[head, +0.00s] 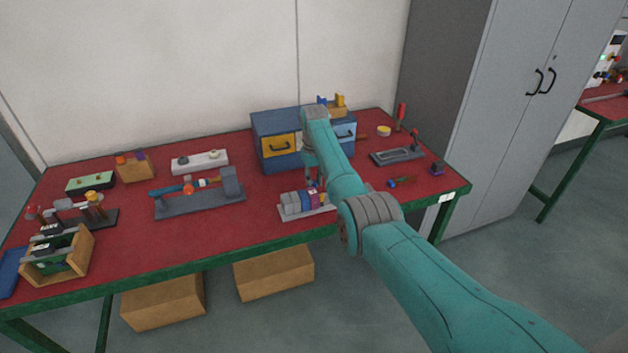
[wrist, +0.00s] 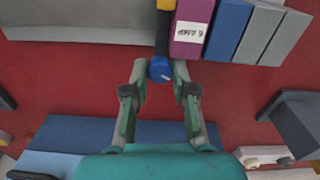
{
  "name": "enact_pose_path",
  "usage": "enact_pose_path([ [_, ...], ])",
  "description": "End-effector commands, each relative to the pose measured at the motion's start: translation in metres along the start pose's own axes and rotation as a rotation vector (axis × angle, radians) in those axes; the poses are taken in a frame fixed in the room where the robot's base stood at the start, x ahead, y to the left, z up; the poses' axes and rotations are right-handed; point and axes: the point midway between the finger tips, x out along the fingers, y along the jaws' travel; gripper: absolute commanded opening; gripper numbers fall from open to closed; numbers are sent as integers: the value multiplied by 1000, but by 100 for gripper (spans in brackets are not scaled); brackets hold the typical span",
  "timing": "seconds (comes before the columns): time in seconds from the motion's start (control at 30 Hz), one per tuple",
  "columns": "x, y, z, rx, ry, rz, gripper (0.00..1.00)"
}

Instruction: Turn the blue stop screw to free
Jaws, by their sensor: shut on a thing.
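The blue stop screw (wrist: 160,69) is a small round blue knob with a pale mark on its face. In the wrist view it sits at the end of a row of modules, by a narrow black and yellow one (wrist: 163,35) and a purple one (wrist: 190,28) with a white label. My gripper (wrist: 160,66) is shut on the screw, with one fingertip on each side of it. In the head view the module row (head: 306,202) stands on a pale base near the table's front edge. My gripper (head: 314,181) is just behind it there, and the screw cannot be made out.
A blue drawer box (head: 262,126) with a yellow drawer stands behind my gripper. A grey fixture (head: 200,202) with an orange part lies to the left. A dark tray (head: 397,156) and small tools are to the right. Bare red tabletop (head: 255,222) lies left of the modules.

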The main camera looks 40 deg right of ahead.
Motion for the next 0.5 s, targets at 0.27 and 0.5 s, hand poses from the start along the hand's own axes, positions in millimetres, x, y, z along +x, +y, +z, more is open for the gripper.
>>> enact_pose_path([
  [0.27, 0, 0, 0, 1, 0, 0, 41],
  [0.5, 0, 0, 0, 1, 0, 0, 51],
])
